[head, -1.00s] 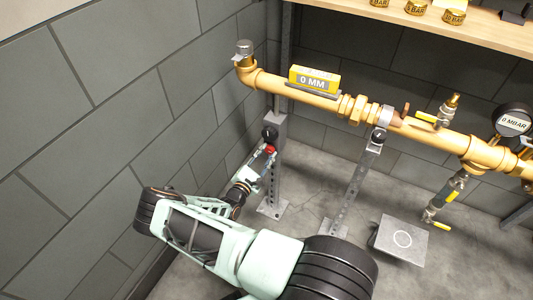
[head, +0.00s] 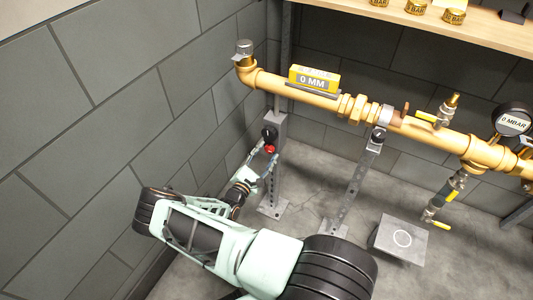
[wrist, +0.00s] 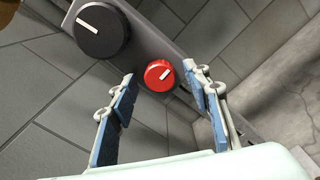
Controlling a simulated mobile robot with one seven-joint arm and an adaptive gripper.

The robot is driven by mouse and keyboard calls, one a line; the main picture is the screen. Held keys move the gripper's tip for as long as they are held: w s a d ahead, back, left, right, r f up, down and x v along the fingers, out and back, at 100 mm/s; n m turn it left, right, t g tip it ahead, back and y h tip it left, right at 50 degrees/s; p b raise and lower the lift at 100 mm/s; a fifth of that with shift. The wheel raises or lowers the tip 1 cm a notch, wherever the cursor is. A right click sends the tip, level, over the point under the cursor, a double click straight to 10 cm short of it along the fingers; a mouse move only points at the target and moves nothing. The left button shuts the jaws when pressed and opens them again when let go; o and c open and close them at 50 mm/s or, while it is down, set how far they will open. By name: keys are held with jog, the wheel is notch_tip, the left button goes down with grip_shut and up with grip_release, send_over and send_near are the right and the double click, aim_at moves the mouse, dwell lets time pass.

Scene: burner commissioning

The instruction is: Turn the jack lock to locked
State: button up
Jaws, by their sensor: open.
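The red knob (wrist: 159,75) sits on the grey jack post (head: 277,180), below a larger black knob (wrist: 101,28). I take the red knob to be the jack lock; no lettering on it is readable. Its white mark slants to the upper right in the wrist view. In the head view the red knob (head: 270,149) shows just above my gripper (head: 264,158). My gripper is open, with one blue-padded finger on each side of the red knob in the wrist view. A gap shows between each finger and the knob.
A yellow pipe (head: 325,100) runs above, carrying a yellow level block reading 0 MM (head: 314,78). A second support post (head: 355,185) stands to the right. The grey block wall (head: 100,120) is close on the left. A metal plate (head: 400,240) is at floor level.

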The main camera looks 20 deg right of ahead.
jog(key=v, duration=1.1)
jog(key=shift+s+a, duration=0.25)
